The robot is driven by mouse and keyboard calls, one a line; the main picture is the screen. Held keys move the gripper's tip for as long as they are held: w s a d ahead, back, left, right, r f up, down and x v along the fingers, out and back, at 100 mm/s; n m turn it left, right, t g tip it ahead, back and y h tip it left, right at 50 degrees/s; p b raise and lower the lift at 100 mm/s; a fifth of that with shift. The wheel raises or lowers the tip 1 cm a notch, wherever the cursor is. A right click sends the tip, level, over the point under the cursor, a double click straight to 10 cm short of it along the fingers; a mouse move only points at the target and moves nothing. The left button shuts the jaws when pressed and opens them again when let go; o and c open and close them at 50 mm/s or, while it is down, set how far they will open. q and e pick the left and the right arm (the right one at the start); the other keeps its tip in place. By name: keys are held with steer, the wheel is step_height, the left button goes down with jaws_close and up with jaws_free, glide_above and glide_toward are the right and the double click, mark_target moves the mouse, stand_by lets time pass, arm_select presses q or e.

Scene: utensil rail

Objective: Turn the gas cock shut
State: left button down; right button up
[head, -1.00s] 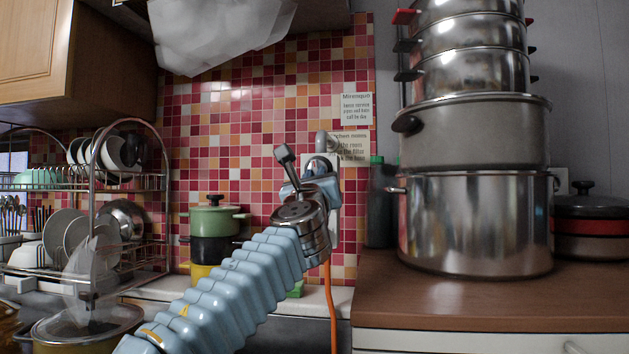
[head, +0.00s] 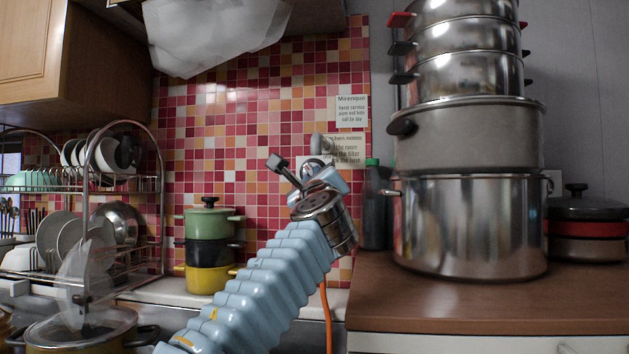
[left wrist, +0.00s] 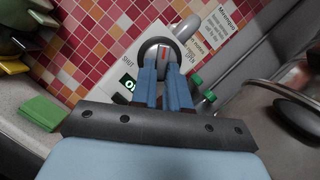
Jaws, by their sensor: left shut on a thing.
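The gas cock (left wrist: 160,50) is a round dark-rimmed dial with a grey face and a red mark, on a pale plate against the tiled wall. In the left wrist view, the word SHUT stands to its left and OPEN to its right. My left gripper (left wrist: 161,70) has its two blue fingers closed on the cock's handle, which they mostly hide. In the head view my left gripper (head: 317,173) is at the cock, below a grey pipe elbow (head: 319,143); my wrist covers most of the cock there. My right gripper is not in view.
An orange hose (head: 327,318) hangs below the cock. A dark bottle with a green cap (head: 374,210) and a tall stack of steel pots (head: 470,225) stand close on the right. Stacked small pots (head: 208,250) and a dish rack (head: 160,215) are on the left.

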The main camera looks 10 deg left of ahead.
arm_select(q)
steer(key=c, duration=1.1)
jaws_free()
steer(key=shift+b+v, duration=3.8)
steer(key=shift+v, duration=3.15)
